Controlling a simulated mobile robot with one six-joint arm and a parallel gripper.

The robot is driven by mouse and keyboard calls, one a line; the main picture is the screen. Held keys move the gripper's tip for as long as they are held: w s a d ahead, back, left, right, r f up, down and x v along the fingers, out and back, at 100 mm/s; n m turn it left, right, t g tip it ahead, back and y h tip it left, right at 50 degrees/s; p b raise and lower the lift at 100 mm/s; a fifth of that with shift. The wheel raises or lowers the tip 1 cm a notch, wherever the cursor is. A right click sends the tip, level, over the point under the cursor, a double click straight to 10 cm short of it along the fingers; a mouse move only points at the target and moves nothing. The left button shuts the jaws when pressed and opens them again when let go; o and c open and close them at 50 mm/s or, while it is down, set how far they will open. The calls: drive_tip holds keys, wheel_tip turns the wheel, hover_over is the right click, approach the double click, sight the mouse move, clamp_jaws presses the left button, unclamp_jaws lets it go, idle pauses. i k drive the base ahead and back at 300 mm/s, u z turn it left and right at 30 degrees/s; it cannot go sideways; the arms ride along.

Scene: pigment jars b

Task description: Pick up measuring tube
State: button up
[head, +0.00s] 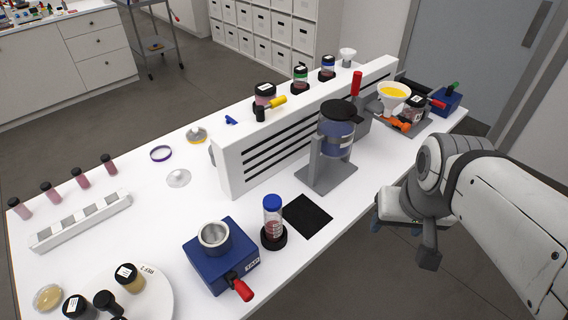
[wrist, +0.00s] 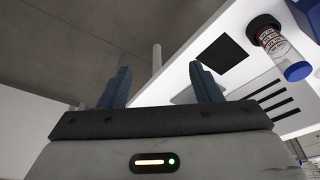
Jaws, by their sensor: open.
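The measuring tube (head: 272,218) is clear with a blue cap and reddish markings, and stands upright in a black round base (head: 273,238) near the front edge of the white table. It also shows in the wrist view (wrist: 278,46) at the upper right. My gripper (head: 390,227) is off the table's front edge, to the right of the tube and well apart from it. In the wrist view its two blue fingers (wrist: 162,85) are spread with nothing between them.
A blue block device (head: 220,258) with a metal cup and red handle stands just left of the tube. A black mat (head: 307,216) lies to its right. Behind are a grey stand with a blue jar (head: 336,135) and a long white slotted unit (head: 250,162).

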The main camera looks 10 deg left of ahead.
sight(272, 221)
drive_tip(key=u, duration=0.15)
drive_tip(key=k, duration=1.5)
drive_tip(key=u, duration=0.75)
drive_tip(key=i, duration=1)
drive_tip(key=u, duration=0.05)
